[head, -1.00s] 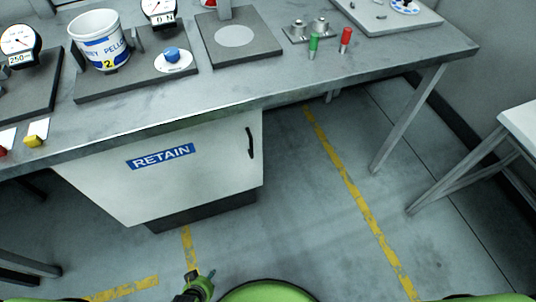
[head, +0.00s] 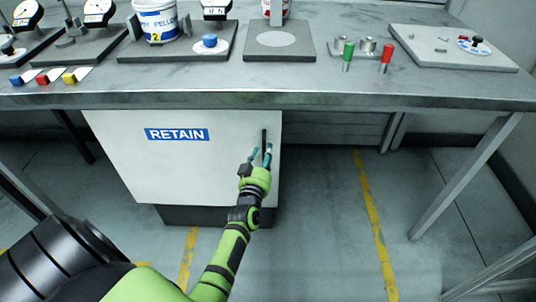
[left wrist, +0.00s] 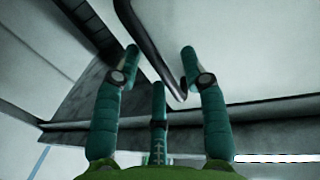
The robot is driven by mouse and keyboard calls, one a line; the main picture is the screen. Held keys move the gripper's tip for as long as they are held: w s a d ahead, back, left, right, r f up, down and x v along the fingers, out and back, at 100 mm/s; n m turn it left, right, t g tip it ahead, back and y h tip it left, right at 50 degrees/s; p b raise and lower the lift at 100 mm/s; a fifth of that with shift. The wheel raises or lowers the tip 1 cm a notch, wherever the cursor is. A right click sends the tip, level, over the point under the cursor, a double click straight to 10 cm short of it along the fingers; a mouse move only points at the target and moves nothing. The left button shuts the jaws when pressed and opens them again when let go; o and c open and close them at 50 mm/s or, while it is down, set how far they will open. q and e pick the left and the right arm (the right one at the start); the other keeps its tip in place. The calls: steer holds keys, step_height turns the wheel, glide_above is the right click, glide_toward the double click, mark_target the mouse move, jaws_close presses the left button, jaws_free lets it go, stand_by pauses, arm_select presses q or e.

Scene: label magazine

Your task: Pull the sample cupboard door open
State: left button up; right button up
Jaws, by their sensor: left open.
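The sample cupboard door (head: 130,165) is a white panel under the bench with a blue RETAIN label (head: 177,134). It looks closed. Its dark upright handle (head: 264,136) is near the door's right edge, its lower part hidden by my fingers. My left gripper (head: 261,153) is open at the handle, with its fingers pointing at the door. In the left wrist view the dark handle bar (left wrist: 150,45) runs between the teal fingers of my left gripper (left wrist: 160,54), with a gap visible on both sides. My right gripper is not in view.
The steel bench top (head: 330,97) overhangs the door. It carries a white pellet bucket (head: 158,20), gauges, and green and red cylinders. A bench leg (head: 465,175) stands to the right. The floor in front of the cupboard is clear, with yellow lines (head: 376,225).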

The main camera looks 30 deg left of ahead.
arm_select(q)
steer(key=shift+x, duration=0.8)
steer(key=shift+d, duration=0.1)
jaws_close()
